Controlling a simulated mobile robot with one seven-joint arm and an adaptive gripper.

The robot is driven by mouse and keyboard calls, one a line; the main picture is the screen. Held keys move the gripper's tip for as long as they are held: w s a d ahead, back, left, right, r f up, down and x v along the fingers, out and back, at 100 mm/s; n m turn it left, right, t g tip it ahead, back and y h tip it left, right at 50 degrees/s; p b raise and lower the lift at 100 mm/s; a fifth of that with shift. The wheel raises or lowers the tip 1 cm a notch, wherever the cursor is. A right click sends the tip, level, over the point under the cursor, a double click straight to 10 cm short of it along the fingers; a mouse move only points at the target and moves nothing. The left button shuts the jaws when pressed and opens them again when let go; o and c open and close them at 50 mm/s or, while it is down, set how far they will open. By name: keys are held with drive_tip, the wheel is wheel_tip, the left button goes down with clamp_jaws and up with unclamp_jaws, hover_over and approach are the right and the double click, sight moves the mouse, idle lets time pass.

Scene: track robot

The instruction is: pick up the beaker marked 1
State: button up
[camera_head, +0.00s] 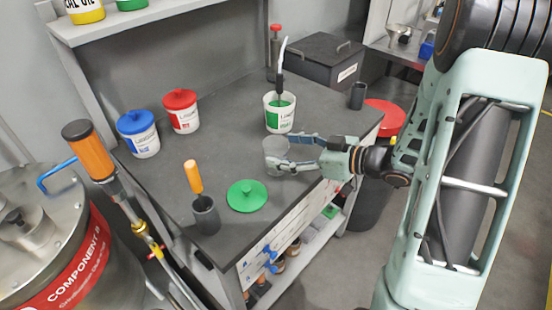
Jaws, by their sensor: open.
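A clear, greyish beaker (275,156) stands near the right front part of the dark workbench; no number on it can be read at this size. My gripper (277,150) comes in from the right, with its fingers level and spread. The fingers reach to the beaker, one along its far side and one across its near side, and partly cover it. I cannot tell whether either finger touches it. The beaker appears upright on the bench.
A green lid (247,196) lies front left. A dark cup (206,215), blue-lidded tub (138,134) and red-lidded tub (182,111) stand left. A small dark cup (357,96) stands back right.

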sight(276, 150)
drive_tip(key=x, duration=0.3)
drive_tip(key=shift+a+f, duration=0.2)
drive_tip(key=shift+f, duration=0.05)
drive_tip(key=shift+c, duration=0.3)
drive_tip(key=c, duration=1.2)
